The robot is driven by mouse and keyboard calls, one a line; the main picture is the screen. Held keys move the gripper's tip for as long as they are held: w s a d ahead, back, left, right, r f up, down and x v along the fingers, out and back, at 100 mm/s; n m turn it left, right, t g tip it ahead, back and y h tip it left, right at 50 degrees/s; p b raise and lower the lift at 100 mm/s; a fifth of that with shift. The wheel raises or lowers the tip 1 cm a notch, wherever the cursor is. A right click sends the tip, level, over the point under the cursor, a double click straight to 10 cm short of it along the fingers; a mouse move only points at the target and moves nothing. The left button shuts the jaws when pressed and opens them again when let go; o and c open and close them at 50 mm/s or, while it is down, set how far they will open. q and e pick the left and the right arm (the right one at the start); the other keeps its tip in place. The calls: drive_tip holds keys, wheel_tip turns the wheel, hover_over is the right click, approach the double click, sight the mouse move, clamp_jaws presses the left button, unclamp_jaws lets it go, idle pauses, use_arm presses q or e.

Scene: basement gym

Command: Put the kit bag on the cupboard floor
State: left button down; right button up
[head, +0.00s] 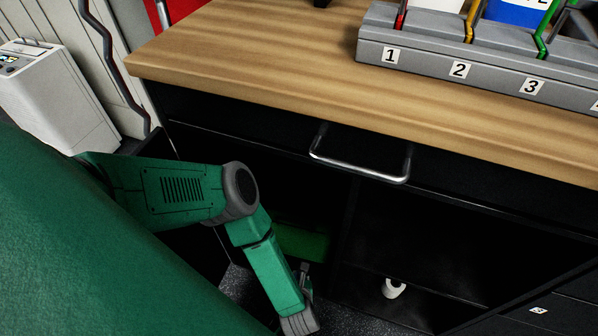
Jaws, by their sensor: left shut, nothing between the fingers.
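The black cupboard (345,225) stands under a wooden top, and its front is open, showing dark compartments split by an upright divider. A dark green thing (302,242), perhaps the kit bag, is in the left compartment, partly hidden behind my left arm. It is too dark to tell its full shape or what it rests on. My left gripper (302,322) points down at the bottom edge of the view, in front of the left compartment. It is shut and empty, apart from the green thing. My right gripper is out of view.
A drawer handle (360,168) sticks out above the compartments. A small white object (393,288) is in the right compartment. A grey numbered rack (430,55) stands on the wooden top (260,65). A white-grey box (55,95) stands at the left.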

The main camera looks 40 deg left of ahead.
sight(295, 246)
use_arm(q)
drive_tip(key=b+x, duration=0.1)
drive_tip(key=x, duration=0.2)
drive_tip(key=a+r+b+x, duration=0.1)
drive_tip(key=x, duration=0.2)
drive_tip(key=b+x, duration=0.2)
drive_tip(key=x, duration=0.2)
drive_tip(key=shift+w+a+r, duration=0.1)
drive_tip(key=shift+w+a, duration=0.2)
drive_tip(key=shift+w, duration=0.05)
drive_tip(key=shift+w+a+r, duration=0.1)
drive_tip(key=shift+w+r, duration=0.1)
drive_tip(key=shift+w, duration=0.35)
drive_tip(key=shift+a+f, duration=0.1)
drive_tip(key=shift+a, duration=0.25)
drive_tip(key=shift+w+a+b, duration=0.2)
drive_tip(key=shift+w+a, duration=0.1)
drive_tip(key=shift+w, duration=0.2)
drive_tip(key=shift+w+a+b, duration=0.2)
drive_tip(key=shift+w+a, duration=0.15)
drive_tip(key=shift+w, duration=0.15)
drive_tip(key=shift+d, duration=0.1)
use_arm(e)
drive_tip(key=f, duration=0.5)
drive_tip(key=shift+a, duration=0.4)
